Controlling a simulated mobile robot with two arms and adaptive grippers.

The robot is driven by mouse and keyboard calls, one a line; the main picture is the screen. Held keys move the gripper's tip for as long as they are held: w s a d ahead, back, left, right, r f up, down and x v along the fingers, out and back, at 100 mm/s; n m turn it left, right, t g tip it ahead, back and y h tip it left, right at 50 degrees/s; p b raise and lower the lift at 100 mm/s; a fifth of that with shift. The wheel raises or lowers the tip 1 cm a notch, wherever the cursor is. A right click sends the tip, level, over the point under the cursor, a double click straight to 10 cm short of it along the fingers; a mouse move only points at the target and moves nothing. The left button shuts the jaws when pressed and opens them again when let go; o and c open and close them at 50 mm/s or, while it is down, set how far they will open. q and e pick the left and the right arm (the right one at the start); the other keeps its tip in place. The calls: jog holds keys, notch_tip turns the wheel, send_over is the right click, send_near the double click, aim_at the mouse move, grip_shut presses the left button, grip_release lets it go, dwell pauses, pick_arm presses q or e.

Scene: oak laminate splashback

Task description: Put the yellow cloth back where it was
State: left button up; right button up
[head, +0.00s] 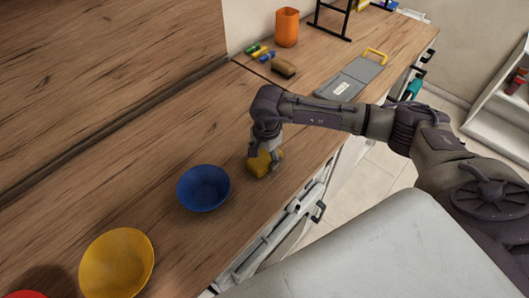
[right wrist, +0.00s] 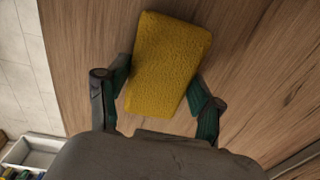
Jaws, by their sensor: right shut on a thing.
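The yellow cloth (head: 262,164) is a small folded block at the front part of the wooden counter, just right of the blue bowl. In the right wrist view the cloth (right wrist: 170,65) lies between the fingers of my right gripper (right wrist: 163,95), one finger at each side. The right gripper (head: 268,150) points down from above and is shut on the cloth. In the head view the fingers partly cover the cloth. I cannot tell whether it touches the counter. My left gripper is in neither view.
The blue bowl (head: 203,188) stands close left of the cloth, with a yellow bowl (head: 117,264) and a red item (head: 26,295) nearer. Farther back are a brush (head: 284,68), an orange cup (head: 287,28) and a grey board (head: 352,78) with a yellow handle. Bare counter lies behind the gripper.

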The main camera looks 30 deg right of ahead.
aim_at(266, 158)
jog(key=shift+f, duration=0.25)
jog(key=o, duration=1)
jog(key=shift+r, duration=0.4)
jog(key=r+b, duration=0.1)
jog(key=r, duration=0.2)
jog(key=r+b, duration=0.2)
jog(key=r, duration=0.2)
jog(key=r+b, duration=0.1)
jog(key=r, duration=0.3)
jog(key=shift+s+d+r, duration=0.1)
jog(key=shift+s+r, duration=0.15)
jog(key=shift+s, duration=0.05)
